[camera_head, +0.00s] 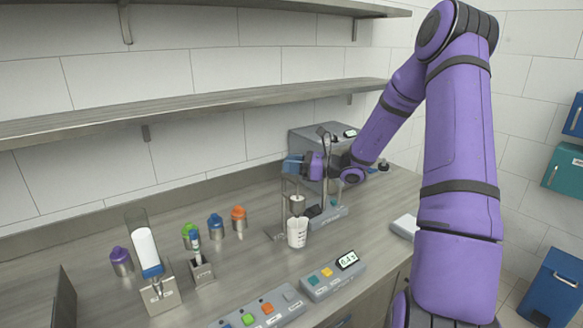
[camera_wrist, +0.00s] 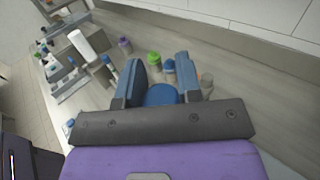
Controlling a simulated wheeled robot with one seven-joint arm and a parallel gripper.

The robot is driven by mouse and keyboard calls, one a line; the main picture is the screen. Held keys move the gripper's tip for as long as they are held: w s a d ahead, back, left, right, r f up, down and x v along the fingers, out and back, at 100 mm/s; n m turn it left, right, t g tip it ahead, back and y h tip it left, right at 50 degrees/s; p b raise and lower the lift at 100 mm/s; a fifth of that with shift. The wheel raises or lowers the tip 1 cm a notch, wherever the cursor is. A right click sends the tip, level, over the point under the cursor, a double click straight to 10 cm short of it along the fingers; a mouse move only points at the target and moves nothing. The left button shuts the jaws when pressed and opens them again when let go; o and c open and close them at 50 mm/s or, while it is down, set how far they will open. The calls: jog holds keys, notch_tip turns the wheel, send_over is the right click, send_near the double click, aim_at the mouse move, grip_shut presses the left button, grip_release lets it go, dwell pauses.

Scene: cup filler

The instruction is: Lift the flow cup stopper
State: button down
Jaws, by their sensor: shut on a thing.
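My gripper (camera_head: 296,166) is above the small metal flow cup (camera_head: 297,203) on its stand at the back of the bench. In the wrist view the two blue fingers of my gripper (camera_wrist: 161,75) stand apart with a rounded blue piece (camera_wrist: 162,95) between them, which seems to be the flow cup stopper. The fingers hide most of the stopper in the head view. I cannot tell how far it is from the cup's opening. A white beaker (camera_head: 297,233) stands on the bench under the flow cup.
A grey machine (camera_head: 308,142) stands behind the stand. Capped jars in purple (camera_head: 121,262), green, blue (camera_head: 215,226) and orange (camera_head: 238,217) stand to the left, near a white tube in a holder (camera_head: 147,250). Button panels (camera_head: 262,310) and a display box (camera_head: 333,277) lie in front. A shelf (camera_head: 190,108) hangs above.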

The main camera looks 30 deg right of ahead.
jog(key=c, duration=0.8)
grip_release()
jog(key=v, duration=1.1)
